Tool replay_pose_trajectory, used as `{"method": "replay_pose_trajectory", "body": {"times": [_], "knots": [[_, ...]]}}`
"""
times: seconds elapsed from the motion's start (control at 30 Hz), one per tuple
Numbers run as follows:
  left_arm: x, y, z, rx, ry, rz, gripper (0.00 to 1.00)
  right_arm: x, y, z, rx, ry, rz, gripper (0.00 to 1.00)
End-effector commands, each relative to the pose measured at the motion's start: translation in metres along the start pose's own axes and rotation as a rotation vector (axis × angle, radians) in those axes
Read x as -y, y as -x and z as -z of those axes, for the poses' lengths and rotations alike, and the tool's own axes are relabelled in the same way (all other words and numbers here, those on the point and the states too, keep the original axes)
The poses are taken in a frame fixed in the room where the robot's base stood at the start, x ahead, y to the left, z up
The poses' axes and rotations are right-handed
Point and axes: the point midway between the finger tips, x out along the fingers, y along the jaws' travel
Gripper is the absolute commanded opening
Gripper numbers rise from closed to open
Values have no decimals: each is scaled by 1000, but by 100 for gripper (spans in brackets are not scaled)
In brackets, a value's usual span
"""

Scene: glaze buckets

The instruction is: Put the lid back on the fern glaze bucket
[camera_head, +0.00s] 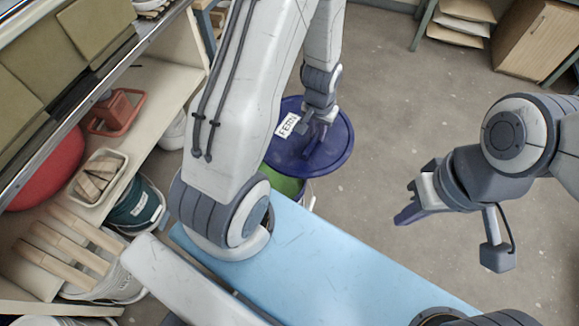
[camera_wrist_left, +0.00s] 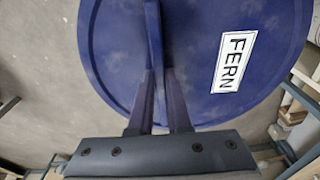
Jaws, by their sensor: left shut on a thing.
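The round dark-blue lid (camera_head: 335,150) carries a white label reading FERN. My left gripper (camera_head: 316,132) is shut on the upright ridge across the lid's top; the left wrist view shows the ridge between its fingertips (camera_wrist_left: 159,75) and the label at its right. A bucket (camera_head: 308,196) with green glaze (camera_head: 287,186) is partly visible beneath the lid's lower left edge. The lid overlaps it, offset to the upper right in the head view. Most of the bucket is hidden, and the gap height is unclear. My right gripper (camera_head: 405,203) is open and empty over bare floor.
A light-blue surface (camera_head: 330,260) lies in front of the bucket. At left is a shelf with a red tray (camera_head: 117,112) and a basket of wooden pieces (camera_head: 97,178); a dark-green bucket (camera_head: 137,208) stands below. Floor at the right is clear, with a wooden cabinet (camera_head: 538,42) behind.

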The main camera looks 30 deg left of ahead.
Motion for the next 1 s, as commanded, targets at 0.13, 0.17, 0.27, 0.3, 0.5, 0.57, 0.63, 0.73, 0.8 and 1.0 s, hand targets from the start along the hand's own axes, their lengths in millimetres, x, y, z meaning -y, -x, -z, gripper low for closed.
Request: {"method": "replay_pose_trajectory", "body": {"times": [0.13, 0.17, 0.27, 0.3, 0.5, 0.57, 0.63, 0.73, 0.8, 1.0], "knots": [[16, -64, 1, -3, 41, 6, 0, -5, -67, -4, 1, 0, 0, 0], [20, -73, 2, -3, 49, 7, 0, -6, -76, -4, 1, 0, 0, 0], [31, -102, 3, -4, 78, 10, 0, -8, -108, -6, 1, 1, 0, 0], [36, -114, 3, -3, 89, 12, 0, -9, -120, -6, 1, 1, 0, 0], [60, -172, 3, -3, 143, 19, 0, -13, -183, -10, 0, 1, 0, 0], [68, -189, 3, -4, 160, 21, 0, -15, -202, -11, 0, 1, 0, 0], [76, -210, 2, -3, 179, 23, 0, -16, -224, -12, 0, 1, 0, 0], [89, -238, 2, -4, 206, 27, 0, -19, -255, -14, 0, 1, 0, 0], [98, -258, 0, -3, 225, 29, 0, -20, -277, -15, 0, 1, 0, 0], [121, -304, -3, -4, 273, 35, 0, -24, -328, -18, 0, 1, 0, 0]]}}
